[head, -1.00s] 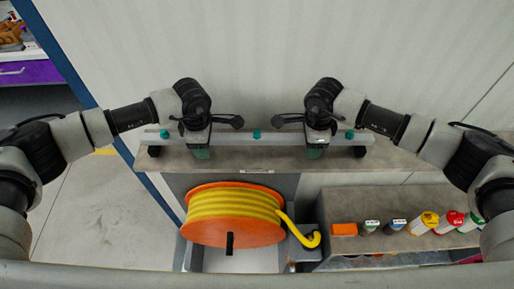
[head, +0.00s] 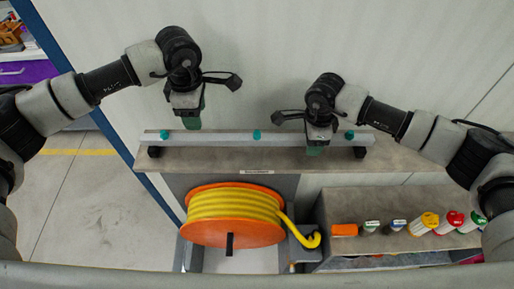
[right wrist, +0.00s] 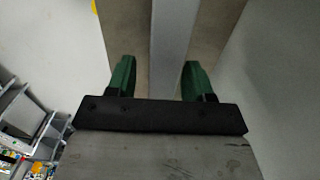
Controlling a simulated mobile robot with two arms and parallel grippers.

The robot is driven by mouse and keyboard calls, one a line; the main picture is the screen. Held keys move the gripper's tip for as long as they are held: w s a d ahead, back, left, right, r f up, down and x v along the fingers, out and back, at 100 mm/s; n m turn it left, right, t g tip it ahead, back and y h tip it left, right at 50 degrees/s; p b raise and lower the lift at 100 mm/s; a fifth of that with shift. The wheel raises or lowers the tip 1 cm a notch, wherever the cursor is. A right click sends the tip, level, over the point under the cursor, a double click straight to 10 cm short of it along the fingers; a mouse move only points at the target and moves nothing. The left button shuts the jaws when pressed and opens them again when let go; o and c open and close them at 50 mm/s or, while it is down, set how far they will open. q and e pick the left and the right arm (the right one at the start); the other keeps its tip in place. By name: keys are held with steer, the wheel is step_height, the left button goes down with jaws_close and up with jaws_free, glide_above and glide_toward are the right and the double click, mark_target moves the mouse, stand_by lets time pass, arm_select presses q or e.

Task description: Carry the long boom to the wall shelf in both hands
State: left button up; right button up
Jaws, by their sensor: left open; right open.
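The long boom (head: 225,138) is a grey bar with teal knobs along it. It lies level across black end supports on the wall shelf (head: 215,160). My left gripper (head: 187,122) is open and empty, raised above the left part of the boom and clear of it. My right gripper (head: 316,148) is at the right part of the boom. In the right wrist view its green fingers (right wrist: 155,80) stand open, one on each side of the boom (right wrist: 172,45).
Below the shelf stands an orange reel (head: 232,238) wound with yellow hose. To its right, a lower shelf (head: 390,212) holds an orange block (head: 344,230) and several coloured bottles. A pale wall (head: 300,50) rises behind the boom. Open floor (head: 95,215) lies at left.

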step_height(320, 180, up, 11)
steer(key=shift+f, duration=0.15)
stand_by(0.6)
